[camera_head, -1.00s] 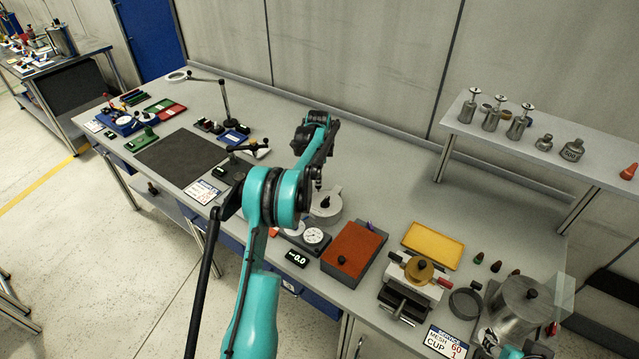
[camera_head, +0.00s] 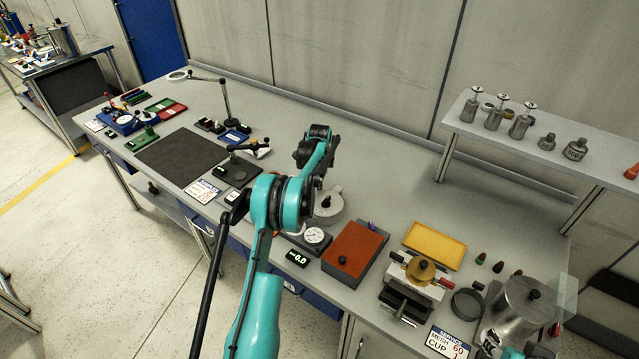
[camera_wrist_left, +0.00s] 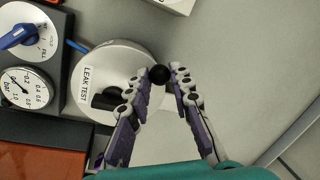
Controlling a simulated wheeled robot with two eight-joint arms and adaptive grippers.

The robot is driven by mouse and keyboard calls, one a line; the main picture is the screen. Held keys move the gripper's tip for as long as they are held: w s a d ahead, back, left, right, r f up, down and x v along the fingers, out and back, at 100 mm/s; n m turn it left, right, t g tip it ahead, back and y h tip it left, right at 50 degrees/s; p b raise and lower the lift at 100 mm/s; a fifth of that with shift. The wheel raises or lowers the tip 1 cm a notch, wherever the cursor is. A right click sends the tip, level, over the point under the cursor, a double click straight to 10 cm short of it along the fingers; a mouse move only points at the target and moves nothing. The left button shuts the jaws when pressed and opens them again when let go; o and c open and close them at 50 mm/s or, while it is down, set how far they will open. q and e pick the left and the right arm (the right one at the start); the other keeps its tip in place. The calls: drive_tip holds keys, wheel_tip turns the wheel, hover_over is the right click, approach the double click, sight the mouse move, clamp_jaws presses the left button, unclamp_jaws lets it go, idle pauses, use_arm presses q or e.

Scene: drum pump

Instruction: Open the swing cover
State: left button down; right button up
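The round pale-grey cover (camera_wrist_left: 135,60) is marked LEAK TEST and lies flat in the left wrist view, with a dark piece (camera_wrist_left: 106,98) on it near its label. It also shows in the head view (camera_head: 331,212), partly behind my left arm. A black ball knob (camera_wrist_left: 159,74) sits at its right rim. My left gripper (camera_wrist_left: 160,73) has a fingertip close against each side of this knob and appears shut on it. In the head view my left arm hides these fingers. My right gripper is not in view.
A gauge box (camera_wrist_left: 27,80) with a blue knob and an orange-topped box (camera_head: 354,247) stand close beside the cover. A yellow tray (camera_head: 434,245) and a clamp fixture (camera_head: 410,290) are farther right. The bench behind the cover is clear.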

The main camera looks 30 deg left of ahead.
sight(342, 202)
use_arm(q)
drive_tip(key=shift+d, duration=0.1)
drive_tip(key=d+n, duration=0.1)
drive_tip(key=s+n+b, duration=0.1)
drive_tip(key=n, duration=0.1)
drive_tip(key=shift+s+d+f+y, duration=0.1)
drive_tip(key=shift+d+y, duration=0.2)
drive_tip(key=shift+d, duration=0.05)
drive_tip(key=d+n, duration=0.1)
drive_tip(key=n, duration=0.1)
drive_tip(key=d+n+g+b, duration=0.1)
drive_tip(key=d+n, duration=0.1)
drive_tip(key=shift+s+n, duration=0.4)
drive_tip(key=d+n, duration=0.1)
drive_tip(key=n, duration=0.1)
drive_tip(key=shift+d+n+g+y, duration=0.3)
drive_tip(key=shift+d+n+g, duration=0.05)
drive_tip(key=shift+n+g, duration=0.05)
drive_tip(key=d+n, duration=0.1)
drive_tip(key=n, duration=0.1)
drive_tip(key=shift+w+d+n, duration=0.3)
drive_tip(key=shift+d, duration=0.05)
drive_tip(key=shift+w+d+n+g, duration=0.35)
drive_tip(key=shift+d+n, duration=0.2)
drive_tip(key=shift+n, duration=0.45)
drive_tip(key=shift+w+d+n+g, duration=0.3)
drive_tip(key=shift+d+n, duration=0.2)
drive_tip(key=shift+n, duration=0.5)
drive_tip(key=shift+w, duration=0.1)
